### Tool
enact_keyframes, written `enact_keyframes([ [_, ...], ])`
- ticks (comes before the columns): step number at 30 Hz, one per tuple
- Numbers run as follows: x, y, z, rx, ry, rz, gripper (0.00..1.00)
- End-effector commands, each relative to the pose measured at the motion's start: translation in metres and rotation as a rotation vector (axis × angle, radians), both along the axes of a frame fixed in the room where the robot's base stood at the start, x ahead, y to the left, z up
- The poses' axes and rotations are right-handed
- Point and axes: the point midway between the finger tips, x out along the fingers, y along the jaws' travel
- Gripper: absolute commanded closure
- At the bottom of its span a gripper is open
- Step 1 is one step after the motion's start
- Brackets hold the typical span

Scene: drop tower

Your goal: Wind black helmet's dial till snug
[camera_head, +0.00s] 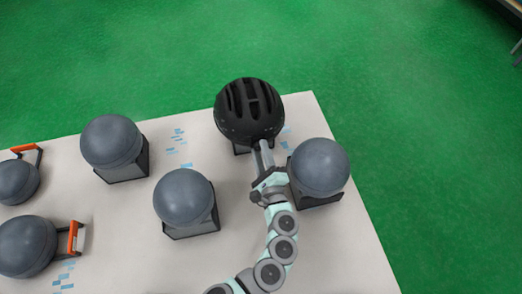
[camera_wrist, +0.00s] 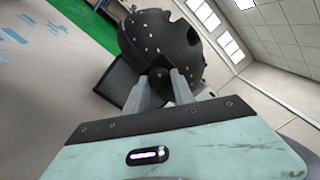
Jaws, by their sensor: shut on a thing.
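The black helmet (camera_head: 240,120) with long vents sits on a dark-based headform at the far side of the pale table. In the wrist view the back of the black helmet (camera_wrist: 148,38) fills the upper middle, and its dark round dial (camera_wrist: 158,74) shows at the lower rim. My gripper (camera_head: 262,147) reaches up from the near side to the helmet's near rim. In the wrist view my gripper (camera_wrist: 160,84) has its two grey fingers on either side of the dial, shut on it. The dial is hidden by the fingers in the head view.
A bare grey headform (camera_head: 320,166) stands close to the right of my wrist. Another grey headform (camera_head: 183,195) stands to the left, with a further one (camera_head: 111,141) beyond. Two headforms with orange-topped frames (camera_head: 76,238) are at the far left. Green floor surrounds the pale table (camera_head: 330,245).

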Motion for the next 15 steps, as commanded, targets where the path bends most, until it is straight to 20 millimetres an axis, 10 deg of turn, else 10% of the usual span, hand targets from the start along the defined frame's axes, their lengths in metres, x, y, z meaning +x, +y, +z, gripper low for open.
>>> enact_keyframes([
  [14,-0.0002,0.0005,-0.0005,0.008,0.002,0.002,1.00],
  [15,-0.0002,0.0005,-0.0004,0.008,0.003,0.001,0.68],
])
